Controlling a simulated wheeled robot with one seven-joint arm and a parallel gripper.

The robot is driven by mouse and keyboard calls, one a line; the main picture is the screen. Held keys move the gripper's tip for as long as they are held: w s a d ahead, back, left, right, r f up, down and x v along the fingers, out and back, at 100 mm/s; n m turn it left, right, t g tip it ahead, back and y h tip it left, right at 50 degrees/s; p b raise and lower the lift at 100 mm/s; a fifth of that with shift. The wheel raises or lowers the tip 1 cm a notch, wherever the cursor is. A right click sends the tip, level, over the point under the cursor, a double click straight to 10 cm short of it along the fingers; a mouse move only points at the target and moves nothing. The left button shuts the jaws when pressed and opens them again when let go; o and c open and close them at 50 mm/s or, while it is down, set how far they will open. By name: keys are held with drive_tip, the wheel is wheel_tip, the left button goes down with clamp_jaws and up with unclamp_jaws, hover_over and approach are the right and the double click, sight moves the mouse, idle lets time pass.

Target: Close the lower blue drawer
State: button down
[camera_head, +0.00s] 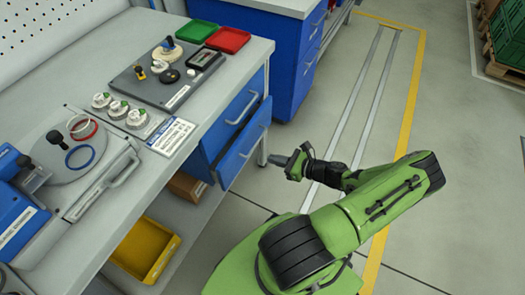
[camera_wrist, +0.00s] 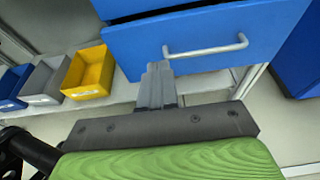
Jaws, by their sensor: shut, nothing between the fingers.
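The lower blue drawer (camera_head: 237,157) is under the workbench top and stands out past the upper blue drawer (camera_head: 238,108), so it is partly open. Its front (camera_wrist: 270,28) and its pale bar handle (camera_wrist: 215,51) fill the upper part of the wrist view. My gripper (camera_head: 275,160) is shut and empty, pointing toward the drawer front from the aisle side. In the wrist view its fingertips (camera_wrist: 159,66) overlap the drawer front just below the handle's left end. The head view shows a small gap between fingertips and drawer.
The workbench (camera_head: 210,75) carries a grey board, green and red trays, and round parts. A yellow bin (camera_head: 146,248) and a cardboard box (camera_head: 187,186) sit on the shelf below. Another blue cabinet (camera_head: 285,60) stands behind.

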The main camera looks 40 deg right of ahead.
sight(237, 149)
drive_tip(key=b+x, duration=0.1)
drive_tip(key=x, duration=0.3)
drive_tip(key=b+x, duration=0.1)
drive_tip(key=x, duration=0.2)
drive_tip(key=b+x, duration=0.1)
drive_tip(key=x, duration=0.3)
drive_tip(key=shift+w+a+r, duration=0.15)
drive_tip(key=shift+w, duration=0.25)
drive_tip(key=shift+w+a+r, duration=0.1)
drive_tip(key=shift+w, duration=0.2)
